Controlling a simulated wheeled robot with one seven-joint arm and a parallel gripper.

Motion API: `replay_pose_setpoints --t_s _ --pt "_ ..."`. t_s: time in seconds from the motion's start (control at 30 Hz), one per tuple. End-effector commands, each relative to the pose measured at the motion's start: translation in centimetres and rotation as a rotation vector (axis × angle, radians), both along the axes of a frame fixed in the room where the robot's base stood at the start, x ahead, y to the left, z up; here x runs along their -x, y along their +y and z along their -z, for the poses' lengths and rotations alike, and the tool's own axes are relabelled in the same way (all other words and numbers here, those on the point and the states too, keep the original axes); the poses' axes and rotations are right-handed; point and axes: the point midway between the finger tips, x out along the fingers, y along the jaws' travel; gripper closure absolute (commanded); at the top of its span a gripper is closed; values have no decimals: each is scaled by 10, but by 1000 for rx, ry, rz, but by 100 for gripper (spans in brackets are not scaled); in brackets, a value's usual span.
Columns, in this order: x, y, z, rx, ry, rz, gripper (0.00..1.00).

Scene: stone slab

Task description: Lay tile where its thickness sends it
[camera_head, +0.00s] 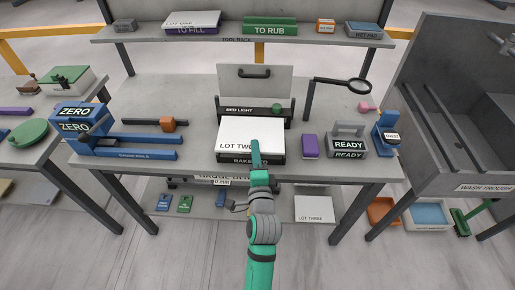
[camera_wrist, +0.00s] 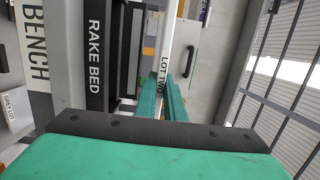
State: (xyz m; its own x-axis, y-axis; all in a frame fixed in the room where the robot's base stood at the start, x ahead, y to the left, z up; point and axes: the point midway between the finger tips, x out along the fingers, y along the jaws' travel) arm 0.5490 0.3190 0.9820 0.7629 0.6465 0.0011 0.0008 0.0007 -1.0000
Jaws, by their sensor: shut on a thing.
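My gripper (camera_head: 256,146) is shut on the front edge of a white tile (camera_head: 238,128) marked LOT TWO. The tile lies flat over the dark rake bed (camera_head: 240,159) at the bench's front middle. In the wrist view my gripper's green fingers (camera_wrist: 173,100) pinch the thin tile (camera_wrist: 167,45), which shows edge-on. The rake bed (camera_wrist: 97,55) lies to its left there, and a gap shows between them. Another white tile (camera_head: 312,203), marked LOT THREE, is on the lower shelf.
The bed light (camera_head: 240,110) and a grey upright panel (camera_head: 255,80) stand behind the tile. A purple block (camera_head: 310,146), a grey READY holder (camera_head: 348,141) and a magnifier (camera_head: 345,84) are to the right. Blue ZERO blocks (camera_head: 80,118) stand left. The bench's back left is clear.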

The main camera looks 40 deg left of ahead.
Motion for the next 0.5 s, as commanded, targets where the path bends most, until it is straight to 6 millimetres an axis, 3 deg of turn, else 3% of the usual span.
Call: replay_pose_setpoints --t_s 0.2,0.5 --pt "2 -1 -1 -2 -2 -1 100" --pt "1 -2 25 -1 0 1 100"
